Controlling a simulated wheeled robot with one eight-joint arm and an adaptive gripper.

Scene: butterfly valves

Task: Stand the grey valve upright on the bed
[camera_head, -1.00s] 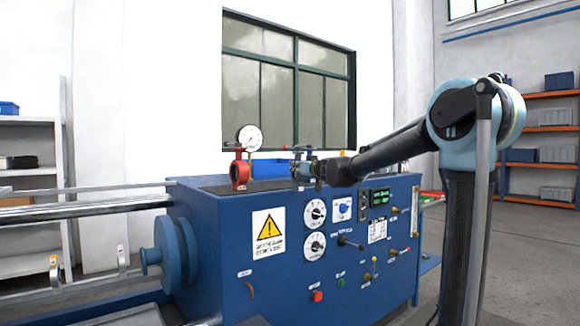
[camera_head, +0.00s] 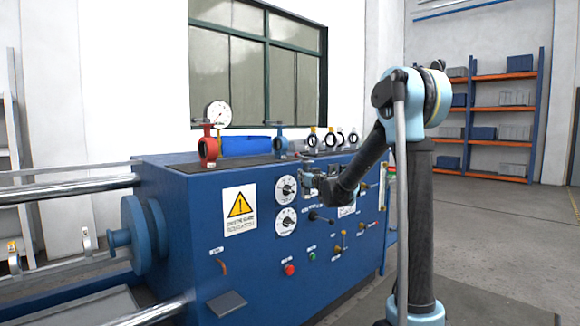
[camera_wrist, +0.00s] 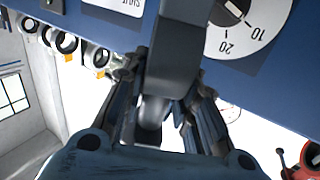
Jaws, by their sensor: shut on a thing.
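My gripper (camera_head: 308,182) hangs in front of the blue machine's control panel, near the dials and below the top edge. In the wrist view my gripper (camera_wrist: 157,92) is shut on a dark grey body, which I take to be the grey valve (camera_wrist: 173,58). Its wide block points away from the fingers and a rounded neck lies between them. Its ring and exact tilt cannot be made out. In the head view the held piece is too small to separate from the gripper. The blue machine's bed top (camera_head: 245,160) is level behind and above my gripper.
On the machine top stand a red valve (camera_head: 208,149), a gauge (camera_head: 218,113), a blue bin (camera_head: 240,146), a blue valve (camera_head: 280,146) and several ring-shaped valves (camera_head: 331,139). Knobs and levers (camera_head: 345,240) jut from the panel. Floor at the right (camera_head: 490,235) is clear.

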